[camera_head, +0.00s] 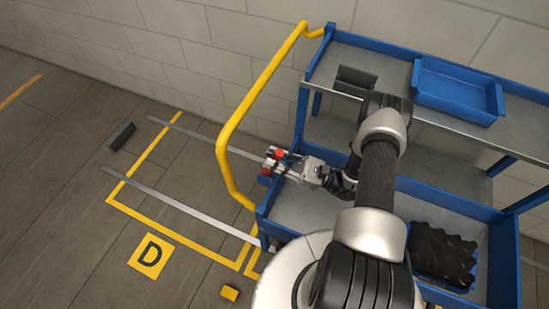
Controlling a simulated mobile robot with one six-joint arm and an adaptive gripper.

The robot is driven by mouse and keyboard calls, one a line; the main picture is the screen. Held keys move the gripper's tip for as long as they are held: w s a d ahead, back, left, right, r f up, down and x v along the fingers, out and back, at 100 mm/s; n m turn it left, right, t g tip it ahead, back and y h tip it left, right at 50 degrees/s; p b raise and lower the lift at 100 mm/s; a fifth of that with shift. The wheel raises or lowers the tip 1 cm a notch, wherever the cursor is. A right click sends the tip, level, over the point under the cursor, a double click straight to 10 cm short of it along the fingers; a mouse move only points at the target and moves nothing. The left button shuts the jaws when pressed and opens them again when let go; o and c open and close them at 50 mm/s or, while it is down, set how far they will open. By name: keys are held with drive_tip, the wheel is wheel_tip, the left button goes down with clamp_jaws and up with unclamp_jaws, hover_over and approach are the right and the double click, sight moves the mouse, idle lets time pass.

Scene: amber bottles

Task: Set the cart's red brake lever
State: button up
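The blue cart (263,221) has a yellow push handle (231,124) on its left end. Small red parts show at my gripper's fingertips, by the cart's left end. One red patch, likely part of the brake lever (280,153), is beside the upper finger, and another (265,172) is lower left. My gripper (273,162) reaches left over the lower tray to this spot. The fingers and red parts overlap in the view, so I cannot tell whether the fingers touch or grip the lever. The lever's base and tilt are hidden or too small to read.
A blue bin (457,91) and a dark object (356,77) are on the upper shelf. A dark mass of items (442,256) fills the lower tray's right part. Floor rails (184,205), a dark stop block (122,136) and a yellow "D" marker (151,256) lie left. A wall stands behind.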

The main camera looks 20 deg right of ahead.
drive_tip(key=o, duration=0.4)
drive_tip(key=shift+d, duration=0.1)
drive_tip(key=v, duration=1.2)
idle(0.3)
